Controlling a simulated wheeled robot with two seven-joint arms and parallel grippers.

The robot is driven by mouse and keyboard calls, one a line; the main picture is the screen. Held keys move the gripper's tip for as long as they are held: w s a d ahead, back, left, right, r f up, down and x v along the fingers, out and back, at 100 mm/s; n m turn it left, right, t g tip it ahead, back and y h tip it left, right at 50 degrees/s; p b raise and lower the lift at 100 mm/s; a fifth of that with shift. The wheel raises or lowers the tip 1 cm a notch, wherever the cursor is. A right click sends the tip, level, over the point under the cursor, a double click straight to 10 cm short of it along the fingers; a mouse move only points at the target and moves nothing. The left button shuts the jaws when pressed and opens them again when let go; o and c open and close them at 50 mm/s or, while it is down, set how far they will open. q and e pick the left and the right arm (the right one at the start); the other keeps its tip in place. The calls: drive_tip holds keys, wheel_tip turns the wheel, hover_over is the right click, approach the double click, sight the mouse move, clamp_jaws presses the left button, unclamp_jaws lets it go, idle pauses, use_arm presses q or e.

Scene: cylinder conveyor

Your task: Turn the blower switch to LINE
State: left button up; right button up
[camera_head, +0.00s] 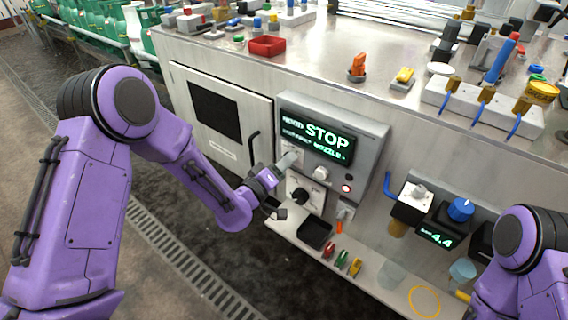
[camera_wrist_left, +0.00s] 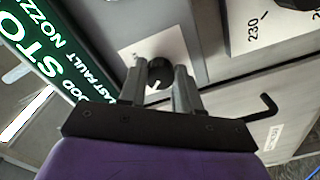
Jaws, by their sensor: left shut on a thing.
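The control panel (camera_head: 372,140) has a green-lit display reading STOP. My left gripper (camera_head: 287,161) reaches it just below the display's left end. In the left wrist view my left gripper (camera_wrist_left: 158,85) is shut on a small black knob (camera_wrist_left: 158,70), one finger on each side. The knob sits on a white label plate (camera_wrist_left: 136,54) beside the display (camera_wrist_left: 42,40). A pale mark shows on the knob; the plate's lettering is too small to read, so I cannot tell the setting. In the head view the gripper hides the knob. My right arm shows at lower right, its gripper out of view.
Below my left gripper is a black dial (camera_head: 299,195), marked 230 in the wrist view. A white knob (camera_head: 320,172) and red button (camera_head: 346,188) are to the right. A black door handle (camera_head: 254,146) is close on the left. A shelf with a black tray (camera_head: 315,233) juts out below.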

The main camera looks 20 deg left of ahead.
use_arm(q)
drive_tip(key=shift+f+m+b, duration=0.1)
drive_tip(key=shift+m+b, duration=1.3)
drive_tip(key=shift+m, duration=2.5)
drive_tip(key=shift+a, duration=0.1)
drive_tip(key=o, duration=1.1)
drive_tip(key=shift+c, duration=0.2)
drive_tip(key=shift+s, duration=0.1)
drive_tip(key=b+v, duration=0.1)
drive_tip(key=v, duration=0.9)
drive_tip(key=shift+s, duration=0.15)
